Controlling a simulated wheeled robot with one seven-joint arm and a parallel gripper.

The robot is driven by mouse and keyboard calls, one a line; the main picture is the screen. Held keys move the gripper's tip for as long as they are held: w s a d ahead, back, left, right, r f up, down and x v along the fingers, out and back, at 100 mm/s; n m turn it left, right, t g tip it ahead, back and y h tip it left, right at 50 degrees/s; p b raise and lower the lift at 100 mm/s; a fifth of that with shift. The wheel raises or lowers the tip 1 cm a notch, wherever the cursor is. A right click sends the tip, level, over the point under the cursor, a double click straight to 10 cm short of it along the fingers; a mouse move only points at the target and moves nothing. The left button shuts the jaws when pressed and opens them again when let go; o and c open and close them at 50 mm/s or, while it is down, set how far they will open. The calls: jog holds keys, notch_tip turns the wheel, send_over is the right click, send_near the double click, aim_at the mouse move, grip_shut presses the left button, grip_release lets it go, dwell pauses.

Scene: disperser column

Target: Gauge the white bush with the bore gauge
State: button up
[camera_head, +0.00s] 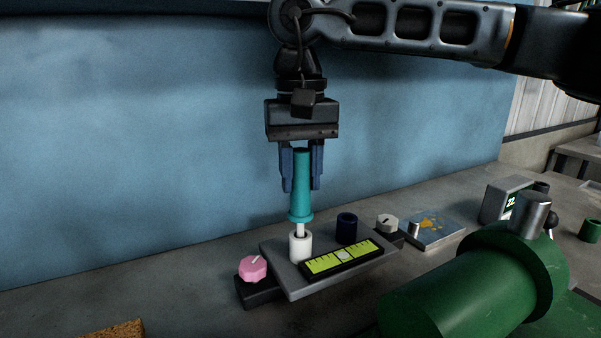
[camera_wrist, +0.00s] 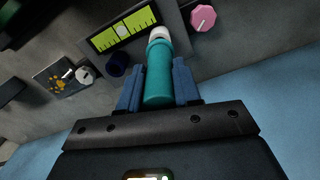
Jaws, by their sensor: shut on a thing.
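My gripper (camera_head: 302,168) is shut on the teal handle of the bore gauge (camera_head: 301,190), which is held upright. The gauge's pale rod reaches down to the top of the white bush (camera_head: 300,247); how far it is inside the bore is hard to tell. The bush stands on a grey plate (camera_head: 292,284), at the left of a dark blue bush (camera_head: 347,227). In the wrist view the teal gauge (camera_wrist: 158,75) lies between my blue fingers, and the white bush (camera_wrist: 159,33) shows just past its end, mostly hidden.
The plate carries a yellow-green level scale (camera_head: 341,258), with a pink knob (camera_head: 253,268) at left and a grey knob (camera_head: 387,223) at right. A blue wall rises behind the bench.

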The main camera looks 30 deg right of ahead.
aim_at(300, 150)
jog(key=shift+r+p, duration=1.25)
jog(key=shift+r, duration=1.05)
